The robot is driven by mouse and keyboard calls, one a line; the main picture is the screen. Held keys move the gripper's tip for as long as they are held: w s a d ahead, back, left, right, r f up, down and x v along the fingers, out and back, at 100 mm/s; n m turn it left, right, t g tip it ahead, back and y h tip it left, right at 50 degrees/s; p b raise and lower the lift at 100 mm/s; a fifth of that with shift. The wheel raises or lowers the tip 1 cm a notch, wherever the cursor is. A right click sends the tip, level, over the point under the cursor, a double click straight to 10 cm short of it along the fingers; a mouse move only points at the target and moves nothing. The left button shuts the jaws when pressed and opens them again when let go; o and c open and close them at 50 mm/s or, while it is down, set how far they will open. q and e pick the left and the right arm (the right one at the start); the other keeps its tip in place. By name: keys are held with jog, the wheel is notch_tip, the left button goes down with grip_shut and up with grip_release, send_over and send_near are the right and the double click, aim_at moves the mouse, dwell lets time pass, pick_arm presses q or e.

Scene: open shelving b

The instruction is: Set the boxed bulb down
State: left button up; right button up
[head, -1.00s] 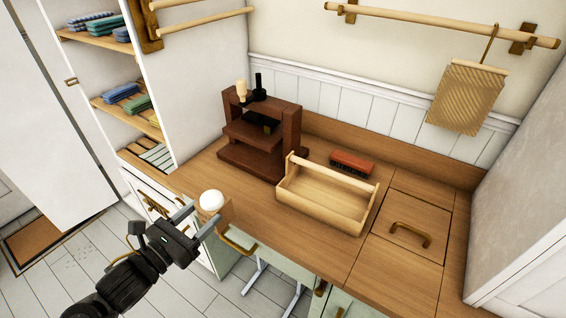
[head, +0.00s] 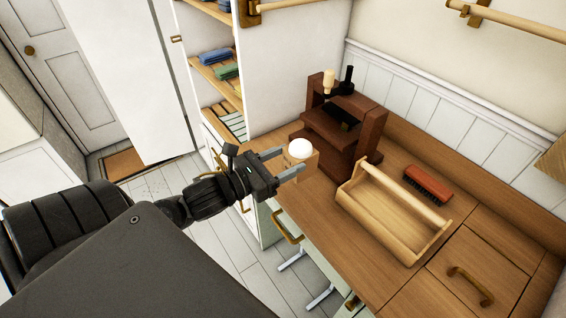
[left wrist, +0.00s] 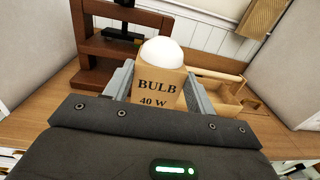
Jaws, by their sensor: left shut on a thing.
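The boxed bulb (head: 300,156) is a small cardboard box with a white round bulb showing at its top. In the left wrist view the boxed bulb (left wrist: 158,88) reads "BULB 40 W" and stands upright between the two fingers. My left gripper (head: 282,166) is shut on it, near the left end of the wooden counter (head: 330,232). I cannot tell from these views whether the box's underside touches the counter. My right gripper is not in view.
A dark wooden stand (head: 345,125) is right behind the box. A light wooden tote (head: 395,215) stands to its right, with a red brush (head: 428,184) beyond. Bare counter lies in front of the tote. Open shelves (head: 217,75) are at the left.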

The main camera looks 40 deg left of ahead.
pick_arm(q)
jog(key=shift+w+f+b, duration=0.1)
jog(key=shift+f+b, duration=0.15)
jog(key=shift+b, duration=0.1)
jog(key=w+a+f+b, duration=0.2)
jog(key=a+f+b, duration=0.1)
jog(key=b, duration=0.1)
jog(key=w+a+f+b, duration=0.3)
jog(key=a+b, duration=0.1)
jog(key=w+a+f+b, duration=0.3)
jog(key=a+b, duration=0.1)
jog(key=shift+a+f, duration=0.15)
jog(key=shift+f, duration=0.1)
notch_tip(320, 180, down, 3)
jog(key=shift+r+p, duration=0.1)
jog(key=shift+p, duration=0.4)
